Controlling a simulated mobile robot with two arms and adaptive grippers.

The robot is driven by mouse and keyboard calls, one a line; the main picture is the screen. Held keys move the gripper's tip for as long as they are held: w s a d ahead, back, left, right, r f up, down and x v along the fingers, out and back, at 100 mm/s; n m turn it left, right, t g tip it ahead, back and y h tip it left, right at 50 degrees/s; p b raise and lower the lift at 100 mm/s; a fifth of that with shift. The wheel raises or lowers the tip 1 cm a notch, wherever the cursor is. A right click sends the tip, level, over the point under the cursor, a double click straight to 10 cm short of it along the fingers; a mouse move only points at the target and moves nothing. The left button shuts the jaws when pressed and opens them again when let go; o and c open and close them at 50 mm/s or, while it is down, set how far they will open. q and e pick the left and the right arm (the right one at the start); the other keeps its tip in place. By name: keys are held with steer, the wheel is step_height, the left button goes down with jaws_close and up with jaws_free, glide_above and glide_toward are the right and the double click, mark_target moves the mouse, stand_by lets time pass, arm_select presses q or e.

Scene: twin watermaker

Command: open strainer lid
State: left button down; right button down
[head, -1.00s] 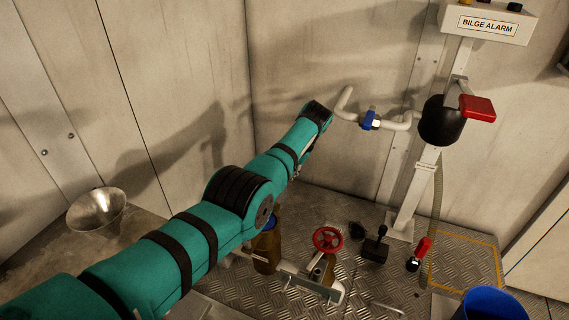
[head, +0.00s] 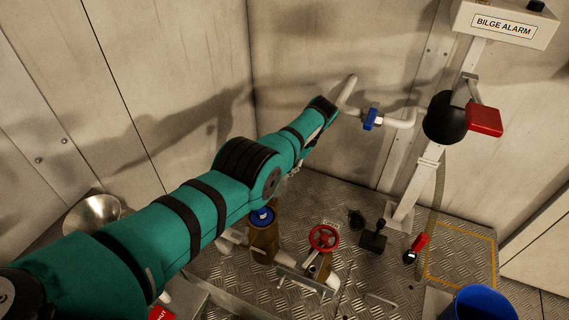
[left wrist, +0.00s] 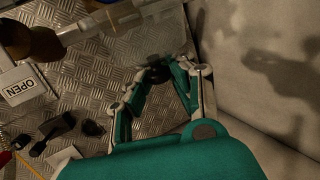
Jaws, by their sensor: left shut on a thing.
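A bronze-brown body with a blue round top (head: 262,216) stands low on the floor pipework, just below my left arm in the head view. I cannot tell for sure whether it is the strainer. My left gripper (left wrist: 158,78) shows in the left wrist view, its two fingers closed around a small dark thing (left wrist: 158,71) above the metal floor. The fingers and shadow hide most of that thing, so I cannot tell whether it is the strainer lid. My right gripper is not in view.
A red handwheel (head: 324,238) stands on a pipe right of the blue top. A white wall pipe with a blue valve handle (head: 370,119) runs near my arm. A post carries a red handle (head: 484,120). A blue bucket (head: 482,304) stands at lower right.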

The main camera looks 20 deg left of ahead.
arm_select(q)
steer(key=shift+f, duration=0.15)
steer(key=c, duration=1.2)
jaws_free()
steer(key=shift+o, duration=0.2)
steer(key=v, duration=0.7)
steer(key=shift+r, duration=0.2)
steer(key=shift+d, duration=0.1)
